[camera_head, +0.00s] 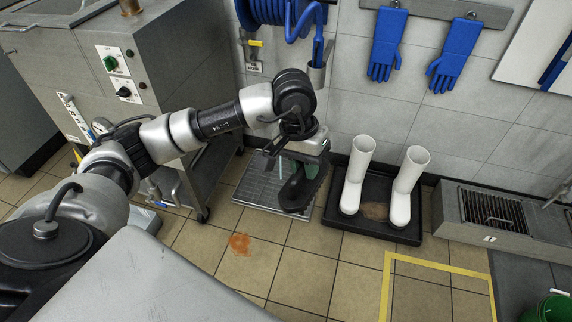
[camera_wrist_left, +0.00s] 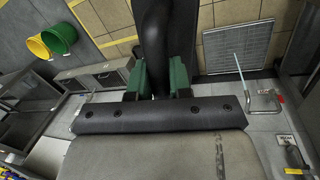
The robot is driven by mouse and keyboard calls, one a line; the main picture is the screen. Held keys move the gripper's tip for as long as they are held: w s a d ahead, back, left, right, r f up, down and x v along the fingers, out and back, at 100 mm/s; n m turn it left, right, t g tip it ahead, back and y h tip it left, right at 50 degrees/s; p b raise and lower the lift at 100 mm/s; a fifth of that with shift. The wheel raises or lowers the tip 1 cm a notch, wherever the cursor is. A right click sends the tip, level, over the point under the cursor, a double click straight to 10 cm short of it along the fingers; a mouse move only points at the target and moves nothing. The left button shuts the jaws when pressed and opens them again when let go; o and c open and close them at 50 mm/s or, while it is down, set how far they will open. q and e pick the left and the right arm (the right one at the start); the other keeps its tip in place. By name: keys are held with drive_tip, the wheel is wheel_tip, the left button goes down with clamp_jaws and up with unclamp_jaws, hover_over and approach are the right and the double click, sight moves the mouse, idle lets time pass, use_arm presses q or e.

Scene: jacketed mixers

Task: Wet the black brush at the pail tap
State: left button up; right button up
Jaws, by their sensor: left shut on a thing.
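My left gripper (camera_head: 304,163) is low in front of the tiled wall, over the floor grate (camera_head: 252,186). Its green fingers also show in the left wrist view (camera_wrist_left: 166,78), shut on a black thing (camera_head: 295,193). That thing has a rounded upright part (camera_wrist_left: 167,40) and a boot-like lower end in the head view; I cannot tell whether it is the brush. A bent metal tap pipe (camera_wrist_left: 265,104) is on the wall in the left wrist view, apart from the black thing. A thin pale streak (camera_wrist_left: 239,68), perhaps water, runs from near it towards the grate. My right gripper is not in view.
White boots (camera_head: 355,175) stand in a black tray (camera_head: 372,232) right of the grate. A steel cabinet (camera_head: 165,60) is at left. Blue gloves (camera_head: 387,42) and a hose (camera_head: 275,10) hang above. A green pail (camera_head: 553,309) is far right. An orange stain (camera_head: 239,244) marks the floor.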

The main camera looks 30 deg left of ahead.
sight(301, 211)
use_arm(q)
drive_tip(key=shift+s+d+b, duration=0.15)
drive_tip(key=shift+s+d, duration=0.2)
drive_tip(key=shift+s, duration=0.5)
drive_tip(key=shift+s+d+b, duration=0.15)
drive_tip(key=shift+s+d, duration=0.2)
drive_tip(key=shift+s, duration=0.5)
drive_tip(key=shift+s+d, duration=0.2)
drive_tip(key=shift+s, duration=0.45)
drive_tip(key=shift+s+d+b, duration=0.2)
drive_tip(key=shift+s, duration=0.25)
drive_tip(key=shift+s+d+b, duration=0.15)
drive_tip(key=shift+s+d, duration=0.05)
drive_tip(key=shift+s, duration=0.25)
drive_tip(key=shift+s+d, duration=0.2)
drive_tip(key=shift+s, duration=0.3)
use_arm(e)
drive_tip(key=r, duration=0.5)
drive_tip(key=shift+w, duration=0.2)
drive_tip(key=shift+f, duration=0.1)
use_arm(q)
drive_tip(key=shift+r, duration=0.1)
